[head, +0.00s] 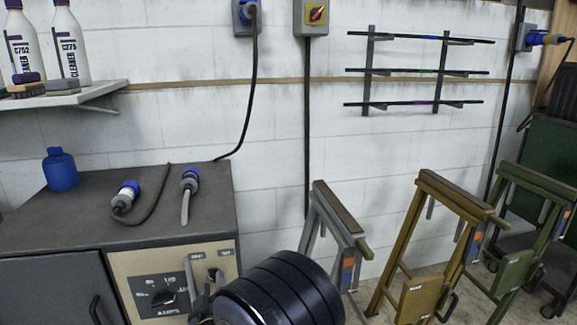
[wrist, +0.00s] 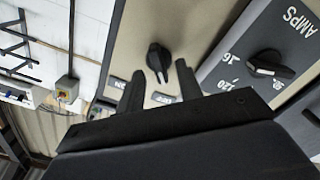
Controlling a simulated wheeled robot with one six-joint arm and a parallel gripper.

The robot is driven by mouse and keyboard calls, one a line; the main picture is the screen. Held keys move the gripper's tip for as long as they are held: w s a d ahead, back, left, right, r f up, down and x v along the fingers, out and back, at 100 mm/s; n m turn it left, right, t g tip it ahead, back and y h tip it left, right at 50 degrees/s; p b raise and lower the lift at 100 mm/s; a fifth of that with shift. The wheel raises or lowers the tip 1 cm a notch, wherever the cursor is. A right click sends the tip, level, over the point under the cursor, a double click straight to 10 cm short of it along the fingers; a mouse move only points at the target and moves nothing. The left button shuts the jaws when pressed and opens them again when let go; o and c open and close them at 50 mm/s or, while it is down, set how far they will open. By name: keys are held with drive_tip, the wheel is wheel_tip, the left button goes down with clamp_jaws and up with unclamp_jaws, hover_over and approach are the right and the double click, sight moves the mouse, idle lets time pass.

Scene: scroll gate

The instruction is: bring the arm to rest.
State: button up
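My gripper (wrist: 159,82) is open, with its two dark fingers apart in the wrist view. A black rotary switch (wrist: 157,58) on a beige panel shows in the gap between the fingertips, and a little beyond them. I see no finger touching it. In the head view my arm's dark rounded links fill the bottom centre, and my gripper (head: 203,283) is at the front of the beige panel (head: 150,262), partly hidden by the arm.
The panel's AMPS dial (wrist: 268,66) is right of the fingers. A dark-topped cabinet (head: 90,210) carries a blue bottle (head: 61,170) and plugs. Trestles (head: 335,225) stand right of my arm. A wall rack (head: 420,72) hangs behind.

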drive_tip(key=shift+x, duration=1.1)
drive_tip(key=shift+s, duration=0.15)
